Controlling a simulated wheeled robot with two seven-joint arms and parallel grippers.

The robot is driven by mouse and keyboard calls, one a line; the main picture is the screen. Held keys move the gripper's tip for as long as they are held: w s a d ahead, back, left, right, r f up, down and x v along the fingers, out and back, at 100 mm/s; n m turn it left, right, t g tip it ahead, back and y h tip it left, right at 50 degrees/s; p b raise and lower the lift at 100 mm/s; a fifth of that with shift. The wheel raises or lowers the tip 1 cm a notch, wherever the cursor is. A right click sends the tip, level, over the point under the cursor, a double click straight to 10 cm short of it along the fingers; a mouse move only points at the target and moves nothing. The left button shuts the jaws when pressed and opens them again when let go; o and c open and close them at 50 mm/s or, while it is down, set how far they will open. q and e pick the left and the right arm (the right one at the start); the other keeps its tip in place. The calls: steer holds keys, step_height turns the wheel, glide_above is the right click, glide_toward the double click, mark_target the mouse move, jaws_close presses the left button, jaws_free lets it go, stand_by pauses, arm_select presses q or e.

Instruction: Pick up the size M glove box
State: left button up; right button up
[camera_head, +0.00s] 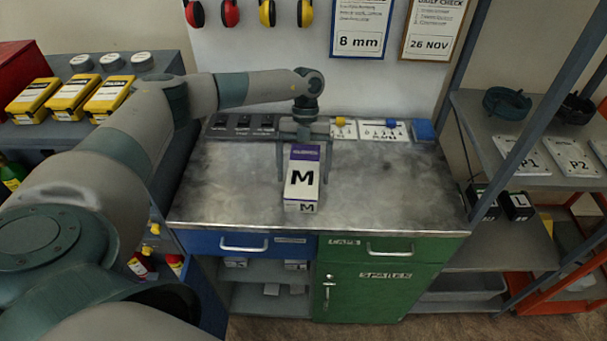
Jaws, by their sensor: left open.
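The size M glove box (302,178), white with a purple top end and a large black M, is on the metal worktop (390,190) near its middle. My left gripper (303,175) points down over the box, with one finger on each side of it. The left jaws are open around the box. I cannot tell whether a finger touches it. My right gripper is not in view.
Small dark bins, cards and a blue block (423,131) line the worktop's back edge. Yellow boxes (72,95) stand on the left shelf. The right rack holds plates P1 (520,155) and P2 (570,157), and a dark box marked L (517,206).

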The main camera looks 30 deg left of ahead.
mark_target(302, 175)
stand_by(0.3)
arm_select(q)
steer(key=c, duration=1.4)
steer(key=shift+w+r, duration=0.1)
steer(key=shift+r+b, duration=0.45)
steer(key=shift+r, duration=0.05)
steer(key=r+b, duration=0.1)
steer(key=r, duration=0.2)
steer(key=shift+s+d+b, duration=0.1)
steer(key=shift+s+b, duration=0.25)
steer(key=s+r+b, duration=0.1)
steer(key=s+r, duration=0.1)
steer(key=s, duration=0.1)
steer(key=s+d+r+b, duration=0.1)
steer(key=s+r, duration=0.1)
steer(key=s, duration=0.1)
steer(key=s+d+r+b, duration=0.1)
steer(key=s+r, duration=0.1)
steer(key=s, duration=0.1)
steer(key=shift+s+d+b, duration=0.2)
steer(key=shift+d+b, duration=0.05)
steer(key=shift+b, duration=0.1)
steer(key=shift+s+d+r, duration=0.15)
steer(key=shift+s+r, duration=0.3)
steer(key=shift+s, duration=0.2)
